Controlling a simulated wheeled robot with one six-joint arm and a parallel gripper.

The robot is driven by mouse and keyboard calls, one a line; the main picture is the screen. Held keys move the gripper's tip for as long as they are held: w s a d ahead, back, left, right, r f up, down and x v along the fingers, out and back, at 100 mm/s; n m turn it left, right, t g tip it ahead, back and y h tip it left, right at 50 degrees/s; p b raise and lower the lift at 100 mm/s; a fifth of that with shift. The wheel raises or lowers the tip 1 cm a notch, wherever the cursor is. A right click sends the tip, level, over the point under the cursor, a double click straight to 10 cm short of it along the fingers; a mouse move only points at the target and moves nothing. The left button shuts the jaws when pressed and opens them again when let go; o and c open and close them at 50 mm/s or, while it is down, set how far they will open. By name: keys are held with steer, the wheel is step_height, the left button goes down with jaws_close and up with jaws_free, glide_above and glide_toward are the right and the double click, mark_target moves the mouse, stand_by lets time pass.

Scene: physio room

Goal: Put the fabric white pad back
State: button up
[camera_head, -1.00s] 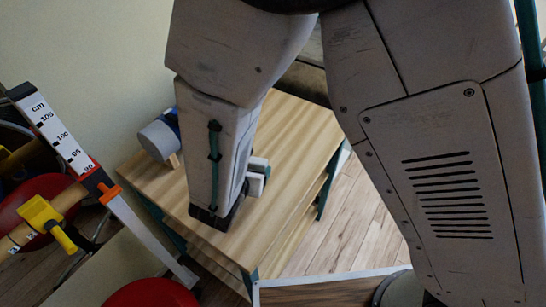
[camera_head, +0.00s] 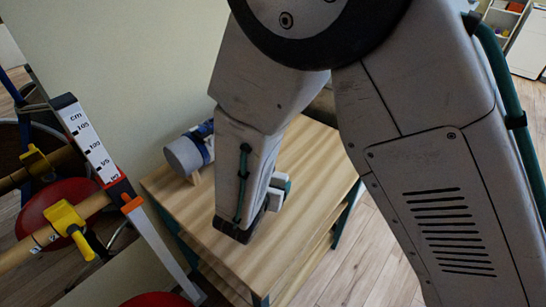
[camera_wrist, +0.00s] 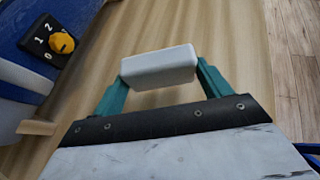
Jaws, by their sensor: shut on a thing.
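The white pad (camera_wrist: 158,66) is a small rounded block. In the wrist view it sits between the two green fingers of my gripper (camera_wrist: 160,82), which is shut on it. The pad is above the wooden tabletop (camera_wrist: 225,35); I cannot tell whether it touches the wood. In the head view my gripper (camera_head: 277,192) is over the wooden table (camera_head: 305,150), and only part of the pad shows beside my wrist. The rest is hidden by my arm.
A blue and grey device (camera_head: 190,150) stands at the table's back left; its dial (camera_wrist: 61,42) shows in the wrist view. A measuring stand (camera_head: 92,145) with wooden bars and yellow clamps (camera_head: 67,217) is at the left. The tabletop's front is clear.

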steer(key=shift+w+d+f, duration=0.1)
steer(key=shift+w+d, duration=0.05)
steer(key=shift+w, duration=0.4)
steer(key=shift+w+d, duration=0.15)
steer(key=shift+w, duration=0.4)
steer(key=shift+w+f, duration=0.2)
steer(key=shift+f, duration=1.55)
steer(key=shift+f, duration=0.2)
steer(key=o, duration=0.9)
steer(key=shift+r, duration=0.1)
